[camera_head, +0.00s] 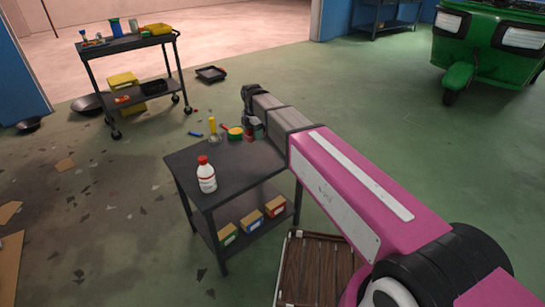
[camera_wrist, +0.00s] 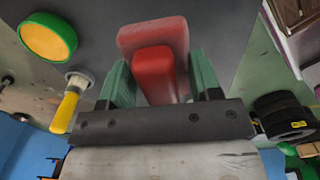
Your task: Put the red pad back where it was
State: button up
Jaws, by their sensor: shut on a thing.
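The red pad (camera_wrist: 154,66) is between the two green fingers of my gripper (camera_wrist: 158,80) in the wrist view. It has a brighter near face and a paler, wider red part behind it. My gripper is shut on it, over the dark tabletop of the small cart (camera_head: 228,172). In the head view, a small bit of red (camera_head: 249,138) shows beside my gripper (camera_head: 256,132) at the cart's far end, mostly hidden by my arm. I cannot tell whether the pad touches the tabletop.
A green-and-yellow round thing (camera_head: 235,133) and a yellow-handled tool (camera_head: 212,125) stand left of my gripper. A white bottle with a red cap (camera_head: 206,175) stands at the cart's near end. The tabletop between is clear. A wooden crate (camera_head: 312,270) is on the floor at right.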

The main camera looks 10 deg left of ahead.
send_over(272, 159)
notch_tip(272, 159, down, 5)
jog(key=shift+d+f, duration=0.1)
jog(key=shift+f, duration=2.05)
jog(key=o, duration=0.8)
jog(key=shift+r, duration=0.1)
notch_tip(272, 159, up, 12)
jog(key=shift+f, duration=0.1)
